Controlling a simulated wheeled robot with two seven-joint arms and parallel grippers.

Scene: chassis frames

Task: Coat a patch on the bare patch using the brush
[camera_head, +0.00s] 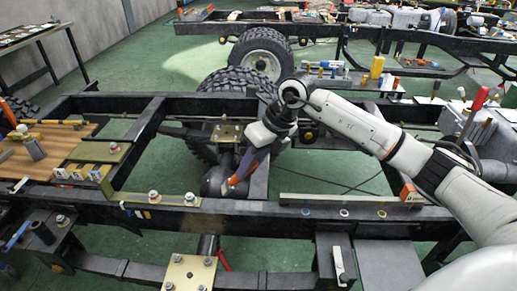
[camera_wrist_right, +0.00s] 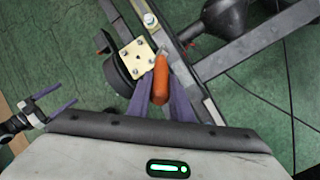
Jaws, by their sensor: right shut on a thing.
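My right gripper (camera_head: 238,175) reaches down over the black chassis frame (camera_head: 230,207). Its purple fingers are shut on an orange-handled tool, which I take to be the brush (camera_head: 232,182). In the right wrist view the orange handle (camera_wrist_right: 160,80) shows between the purple fingers; I cannot make out its bristles. In the head view its lower end is near the dark round housing behind the near rail; I cannot tell whether it touches anything. I cannot pick out the bare patch for certain. In the right wrist view another purple-fingered gripper, my left (camera_wrist_right: 55,100), has its fingers apart and looks empty.
A bolted gold plate (camera_head: 228,132) sits just behind my right gripper. Another bolted plate (camera_head: 190,272) is at the front. A wooden board (camera_head: 45,150) with small parts lies at the left. Large tyres (camera_head: 245,80) stand behind. Open gaps between the rails show green floor.

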